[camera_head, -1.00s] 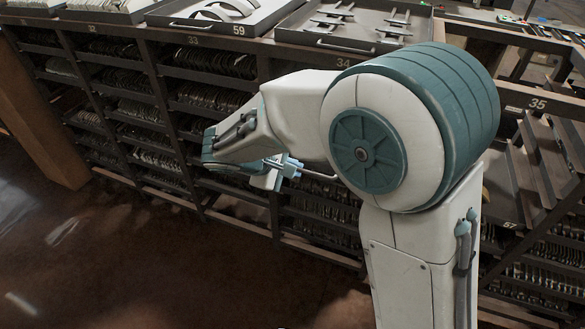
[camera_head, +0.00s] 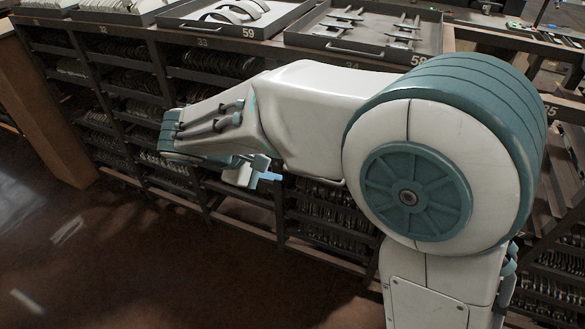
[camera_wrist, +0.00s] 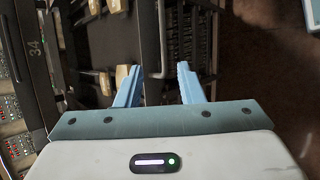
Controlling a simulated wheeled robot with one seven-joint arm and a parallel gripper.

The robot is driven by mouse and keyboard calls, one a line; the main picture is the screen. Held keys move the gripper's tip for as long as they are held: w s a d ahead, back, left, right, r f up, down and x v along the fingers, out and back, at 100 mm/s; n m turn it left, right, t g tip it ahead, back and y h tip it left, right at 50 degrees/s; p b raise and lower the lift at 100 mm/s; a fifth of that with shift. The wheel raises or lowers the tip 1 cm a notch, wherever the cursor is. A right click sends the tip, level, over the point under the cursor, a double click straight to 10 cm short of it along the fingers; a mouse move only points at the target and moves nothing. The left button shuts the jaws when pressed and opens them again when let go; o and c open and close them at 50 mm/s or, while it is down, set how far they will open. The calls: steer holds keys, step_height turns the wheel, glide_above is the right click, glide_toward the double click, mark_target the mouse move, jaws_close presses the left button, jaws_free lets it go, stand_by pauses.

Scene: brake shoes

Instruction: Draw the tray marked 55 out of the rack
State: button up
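My gripper (camera_wrist: 160,72) is open. Its two blue fingers are apart in the wrist view, with a thin upright bar (camera_wrist: 162,35), apparently a tray handle, running between their tips. I cannot tell whether they touch it. Left of the bar is a dark tray (camera_wrist: 146,30) with tan-ended pieces (camera_wrist: 125,76) in it. No 55 is readable, so I cannot tell whether this is the tray marked 55. In the head view my gripper (camera_head: 268,171) is in front of the rack (camera_head: 205,215), and my arm hides the fronts below label 34.
Tray 59 (camera_head: 215,32) and another tray (camera_head: 340,47) of metal parts lie on the rack top. A brown post (camera_head: 50,120) stands at the left. The floor (camera_head: 90,260) before the rack is clear.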

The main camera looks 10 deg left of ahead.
steer(key=v, duration=0.5)
stand_by(0.4)
steer(key=s+d+f+m+g+y, duration=0.1)
steer(key=s+d+f+m+y, duration=0.1)
steer(key=d, duration=0.8)
steer(key=s+d+f+m+g+y, duration=0.1)
steer(key=s+d+f+m+y, duration=0.1)
steer(key=s+d+m, duration=0.2)
steer(key=s+d+f+m+g+y, duration=0.2)
steer(key=d+m, duration=0.6)
steer(key=d, duration=0.8)
steer(key=shift+s+f, duration=0.3)
steer(key=shift+s, duration=0.25)
